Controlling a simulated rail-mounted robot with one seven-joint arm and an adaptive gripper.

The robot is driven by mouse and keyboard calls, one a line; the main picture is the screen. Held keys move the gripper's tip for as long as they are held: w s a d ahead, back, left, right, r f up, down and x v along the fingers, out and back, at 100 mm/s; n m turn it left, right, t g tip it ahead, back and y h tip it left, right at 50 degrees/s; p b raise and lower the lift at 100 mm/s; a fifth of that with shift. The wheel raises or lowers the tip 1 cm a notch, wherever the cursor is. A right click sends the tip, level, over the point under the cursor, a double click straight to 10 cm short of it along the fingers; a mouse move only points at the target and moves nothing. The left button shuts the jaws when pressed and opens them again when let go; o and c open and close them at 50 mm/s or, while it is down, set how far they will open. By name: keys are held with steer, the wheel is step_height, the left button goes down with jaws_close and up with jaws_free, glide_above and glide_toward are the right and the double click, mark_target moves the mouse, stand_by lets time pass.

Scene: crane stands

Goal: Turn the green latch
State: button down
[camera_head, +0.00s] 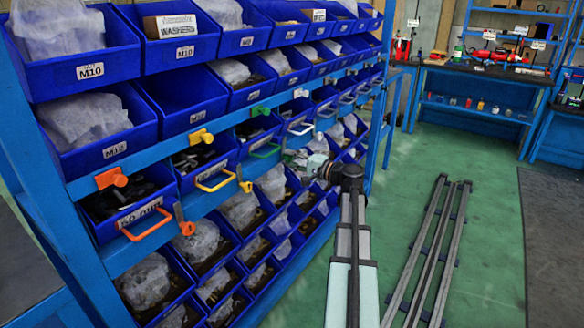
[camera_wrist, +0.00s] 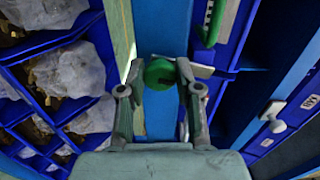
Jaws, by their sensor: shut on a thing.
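The green latch (camera_wrist: 158,73) is a round green knob on a blue beam in the wrist view. My gripper (camera_wrist: 160,80) has a finger on each side of it, with the tips closed against the knob. In the head view my gripper (camera_head: 300,160) reaches in to the bin rack near the green handle (camera_head: 265,150), and it hides the latch it holds. The green handle also shows at the top of the wrist view (camera_wrist: 212,25). Another green latch (camera_head: 260,111) sits on the beam above that handle.
Blue bins with bagged parts (camera_head: 240,210) fill the rack around my gripper. Orange (camera_head: 111,178), yellow (camera_head: 200,136) and white (camera_head: 300,93) latches line the upper beam. Rails (camera_head: 435,250) lie on the green floor at right. A workbench (camera_head: 480,75) stands behind.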

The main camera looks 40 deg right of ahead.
steer(key=shift+n+b, duration=0.35)
steer(key=shift+n, duration=0.15)
steer(key=c, duration=0.8)
jaws_free()
steer(key=v, duration=1.2)
